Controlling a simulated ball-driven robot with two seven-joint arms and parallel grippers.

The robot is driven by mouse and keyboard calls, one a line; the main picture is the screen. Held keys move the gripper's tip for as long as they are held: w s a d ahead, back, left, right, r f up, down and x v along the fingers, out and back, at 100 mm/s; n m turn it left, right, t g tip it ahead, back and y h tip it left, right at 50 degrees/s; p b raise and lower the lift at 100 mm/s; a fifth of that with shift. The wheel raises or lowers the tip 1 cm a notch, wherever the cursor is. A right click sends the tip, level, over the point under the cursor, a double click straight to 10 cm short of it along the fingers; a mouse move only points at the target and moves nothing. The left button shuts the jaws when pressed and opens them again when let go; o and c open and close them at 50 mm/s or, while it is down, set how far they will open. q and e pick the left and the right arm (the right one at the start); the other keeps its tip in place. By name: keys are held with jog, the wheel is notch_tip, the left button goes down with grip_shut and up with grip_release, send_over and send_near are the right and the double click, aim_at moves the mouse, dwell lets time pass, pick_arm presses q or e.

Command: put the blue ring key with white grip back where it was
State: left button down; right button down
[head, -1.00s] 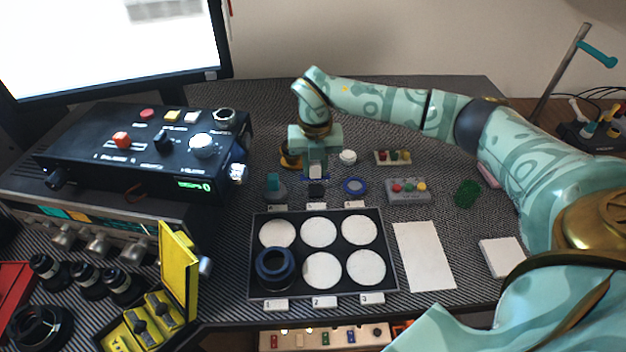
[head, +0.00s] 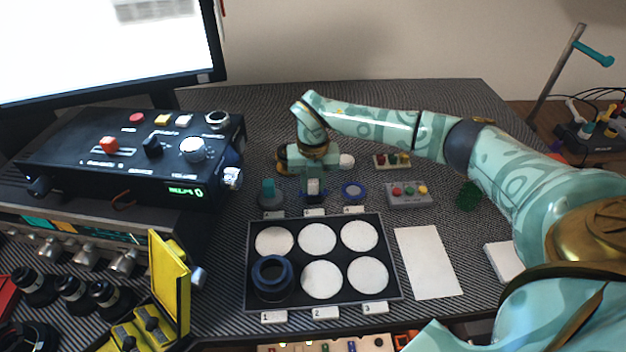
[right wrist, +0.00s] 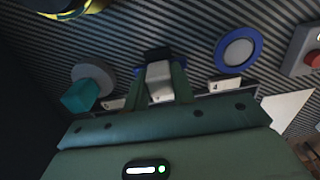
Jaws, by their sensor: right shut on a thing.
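My right gripper (head: 313,180) points down behind the tray, in the row of small tools. It is shut on the white grip of the blue ring key (head: 313,187). In the right wrist view the white grip (right wrist: 160,82) sits between the two fingers, with a little blue showing beside them. A small black block (right wrist: 158,54) is right at the key's far end; I cannot tell whether the key rests in it. Most of the key's blue ring is hidden by the fingers. My left gripper is not in view.
A blue ring with a pale centre (head: 352,191) lies close on the right, and a teal-knobbed grey piece (head: 270,195) on the left. The black tray (head: 250,262) holds white discs and a dark lens ring (head: 272,278). A button box (head: 409,195) stands further right.

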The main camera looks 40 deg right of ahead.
aim_at(313, 180)
jog(key=shift+f, duration=0.15)
jog(key=c, duration=1.2)
grip_release()
jog(key=shift+o, duration=0.2)
jog(key=shift+r, duration=0.4)
pick_arm(q)
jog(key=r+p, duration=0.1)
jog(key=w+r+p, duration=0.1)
jog(key=p, duration=0.1)
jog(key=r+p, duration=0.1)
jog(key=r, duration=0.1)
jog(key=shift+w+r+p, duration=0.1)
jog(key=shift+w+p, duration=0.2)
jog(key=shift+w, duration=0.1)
pick_arm(e)
notch_tip(313, 180, up, 12)
jog(key=shift+r, duration=0.2)
